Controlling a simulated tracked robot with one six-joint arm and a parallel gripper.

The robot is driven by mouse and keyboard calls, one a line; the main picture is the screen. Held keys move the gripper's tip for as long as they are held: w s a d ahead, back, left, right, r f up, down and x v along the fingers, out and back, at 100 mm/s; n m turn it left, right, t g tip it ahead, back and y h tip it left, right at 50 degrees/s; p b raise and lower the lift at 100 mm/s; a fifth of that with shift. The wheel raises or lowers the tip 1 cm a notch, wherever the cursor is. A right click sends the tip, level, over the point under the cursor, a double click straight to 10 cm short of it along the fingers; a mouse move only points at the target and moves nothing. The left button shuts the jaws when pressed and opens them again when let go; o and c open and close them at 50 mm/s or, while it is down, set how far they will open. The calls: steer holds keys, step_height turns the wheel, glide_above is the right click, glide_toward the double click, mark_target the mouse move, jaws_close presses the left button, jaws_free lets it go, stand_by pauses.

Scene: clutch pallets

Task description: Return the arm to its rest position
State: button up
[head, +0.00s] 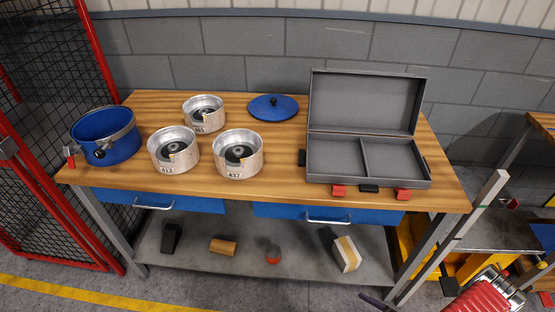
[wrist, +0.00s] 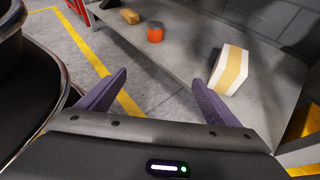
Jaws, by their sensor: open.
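My gripper (wrist: 160,77) shows in the wrist view with its two purple fingers spread wide apart. Nothing is between them. It is low, in front of the workbench's lower shelf (wrist: 185,65), with an orange-red cylinder (wrist: 155,32) and a cream-and-tan block (wrist: 229,70) beyond the fingertips. In the head view only a small dark purple tip shows at the bottom edge, right of centre. A red ribbed part of my arm is at the bottom right corner. The rest of the arm is out of frame.
The wooden bench (head: 290,185) holds a blue pot (head: 105,150), several silver clutch housings, a blue lid (head: 273,107) and an open grey case (head: 345,180). A red mesh fence (head: 45,130) stands left. A second bench (head: 540,122) is at right. The front floor is clear.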

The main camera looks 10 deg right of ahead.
steer(key=w+a+r+n+g, duration=0.15)
steer(key=r+n+g, duration=0.35)
steer(key=r, duration=0.8)
steer(key=a+r+n+g+h, duration=0.1)
steer(key=a+r+n+g, duration=0.15)
steer(key=r+n, duration=0.85)
steer(key=a+r+n+g, duration=0.2)
steer(key=r+n+g, duration=0.15)
steer(key=r, duration=1.25)
steer(key=s+a+r+n+t+h, duration=0.1)
steer(key=a+r+n, duration=0.4)
steer(key=r, duration=0.9)
steer(key=s+a+r+n+t+h, duration=0.2)
steer(key=a+r+n+t+h, duration=0.2)
steer(key=a+r, duration=0.8)
step_height(320, 180, up, 2)
steer(key=shift+s+r+n+t+h, duration=0.1)
steer(key=shift+s+n+t+h, duration=0.2)
steer(key=shift+n, duration=0.85)
steer(key=shift+w+d, duration=0.1)
